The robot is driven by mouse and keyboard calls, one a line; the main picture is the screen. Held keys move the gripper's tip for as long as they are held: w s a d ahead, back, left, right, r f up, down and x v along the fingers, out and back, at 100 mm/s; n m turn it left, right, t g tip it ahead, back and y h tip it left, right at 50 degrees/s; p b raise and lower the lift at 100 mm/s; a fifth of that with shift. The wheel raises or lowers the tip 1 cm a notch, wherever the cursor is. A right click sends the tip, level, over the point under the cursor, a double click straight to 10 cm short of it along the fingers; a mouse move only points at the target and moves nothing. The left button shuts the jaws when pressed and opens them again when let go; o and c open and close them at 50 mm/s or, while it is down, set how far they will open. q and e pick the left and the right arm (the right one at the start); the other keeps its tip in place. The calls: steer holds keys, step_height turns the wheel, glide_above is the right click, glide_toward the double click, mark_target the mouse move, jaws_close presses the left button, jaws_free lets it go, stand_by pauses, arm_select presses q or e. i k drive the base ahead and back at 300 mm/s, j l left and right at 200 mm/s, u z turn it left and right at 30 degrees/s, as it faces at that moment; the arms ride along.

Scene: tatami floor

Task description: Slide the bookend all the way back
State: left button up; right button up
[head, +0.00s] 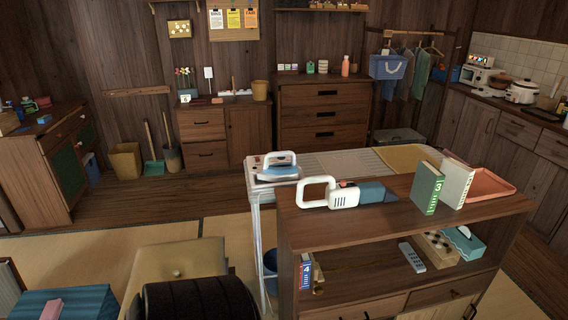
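I cannot pick out the bookend with certainty. On top of the wooden shelf unit (350,232), a green book (427,188) and a white book (456,185) stand upright, apart from each other. A salmon-coloured tray-like piece (490,187) lies behind and right of the white book. On the shelf below, a few small books (305,272) stand at the left end, with a small yellowish piece beside them; it is too small to tell what it is. Neither of my grippers is in view.
The lower shelf holds a grey remote (412,257), a wooden box (435,249) and a teal tissue box (464,243). An ironing board with an iron (279,168) stands behind.

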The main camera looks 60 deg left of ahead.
mark_target(317, 276)
steer(key=u, duration=1.75)
